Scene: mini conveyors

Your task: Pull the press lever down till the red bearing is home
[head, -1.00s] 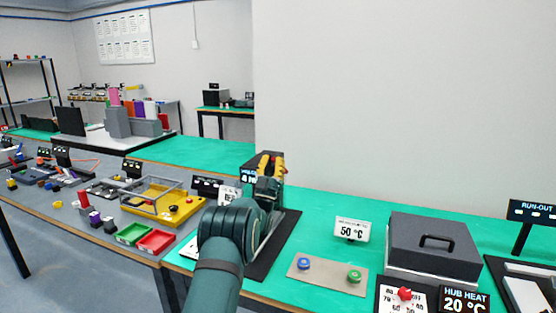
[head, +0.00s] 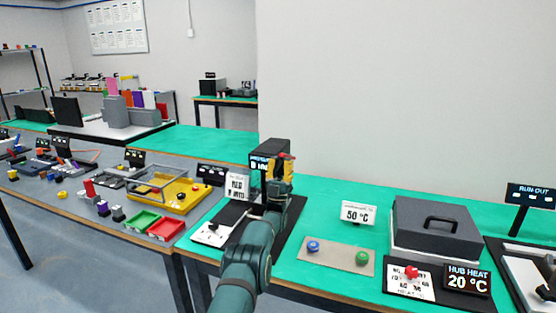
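My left gripper (head: 287,165) is at the press station, in front of the black press with its lit display (head: 264,157). My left arm covers much of the press, so I cannot make out the lever or the red bearing. The gripper shows small with yellow and red parts at its end, and its fingers are too unclear to tell open from shut. I cannot tell whether it touches the lever. A black base plate (head: 291,221) lies under the arm. My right gripper is not in view.
Right of the press are a plate with a blue knob (head: 313,246) and a green knob (head: 362,258), a 50 °C sign (head: 357,212) and a grey lidded box (head: 437,225). Left are a yellow tray (head: 180,199) and green (head: 142,221) and red (head: 165,228) bins.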

